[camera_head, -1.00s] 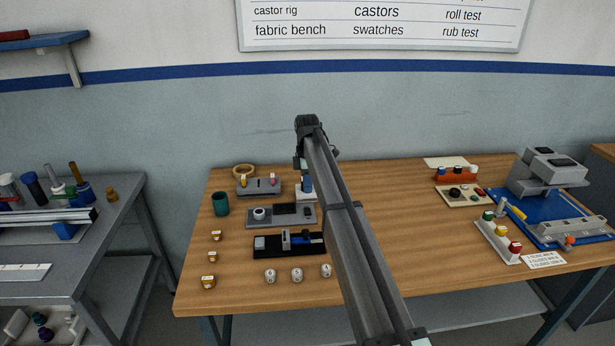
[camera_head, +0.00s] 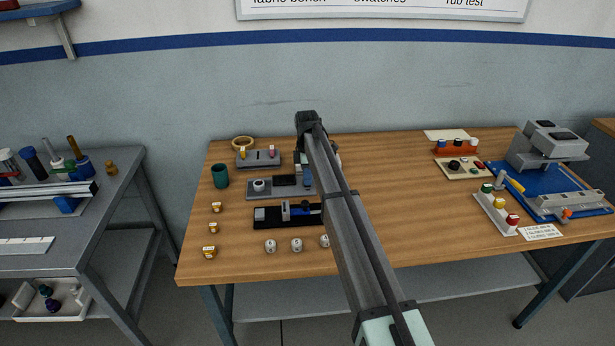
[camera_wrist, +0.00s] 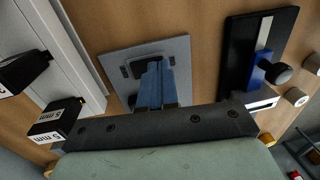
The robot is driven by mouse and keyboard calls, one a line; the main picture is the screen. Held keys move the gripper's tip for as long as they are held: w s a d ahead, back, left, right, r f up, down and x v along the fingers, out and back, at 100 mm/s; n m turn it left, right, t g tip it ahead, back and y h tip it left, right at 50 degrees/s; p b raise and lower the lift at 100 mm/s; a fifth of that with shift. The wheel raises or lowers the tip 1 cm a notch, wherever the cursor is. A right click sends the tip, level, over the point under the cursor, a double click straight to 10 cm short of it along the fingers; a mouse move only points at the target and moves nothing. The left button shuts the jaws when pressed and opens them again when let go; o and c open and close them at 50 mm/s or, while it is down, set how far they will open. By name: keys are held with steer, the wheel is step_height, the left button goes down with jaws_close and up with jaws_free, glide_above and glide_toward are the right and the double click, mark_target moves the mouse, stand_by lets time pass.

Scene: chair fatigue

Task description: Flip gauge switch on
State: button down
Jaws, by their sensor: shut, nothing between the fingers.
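A flat grey panel (camera_head: 260,195) with a white round knob and a dark display lies on the left half of the wooden table and looks like the gauge. My gripper (camera_head: 306,186) points down over its right end, with its blue fingers closed together. In the wrist view the fingers (camera_wrist: 158,68) overlap a dark part on the grey panel (camera_wrist: 118,62). I cannot tell whether they touch it. The switch cannot be made out clearly, and the fingers cover part of the panel.
A black fixture with a blue slider (camera_head: 266,217) lies just in front. A grey block with small pegs (camera_head: 255,161) stands behind. A teal cup (camera_head: 220,176) is to the left. Several white pieces line the front. The table's middle, right of my arm, is mostly clear.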

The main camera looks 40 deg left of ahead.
steer(key=shift+d, duration=0.1)
steer(key=shift+s+d+f, duration=0.1)
steer(key=shift+s+f, duration=0.05)
steer(key=shift+f, duration=0.1)
steer(key=shift+w+a, duration=0.25)
steer(key=shift+w+a+r, duration=0.25)
steer(key=shift+w+a, duration=0.2)
steer(key=shift+r, duration=0.1)
step_height(320, 180, up, 14)
steer(key=s+d, duration=0.1)
steer(key=shift+s, duration=0.15)
stand_by(0.5)
steer(key=shift+d, duration=0.15)
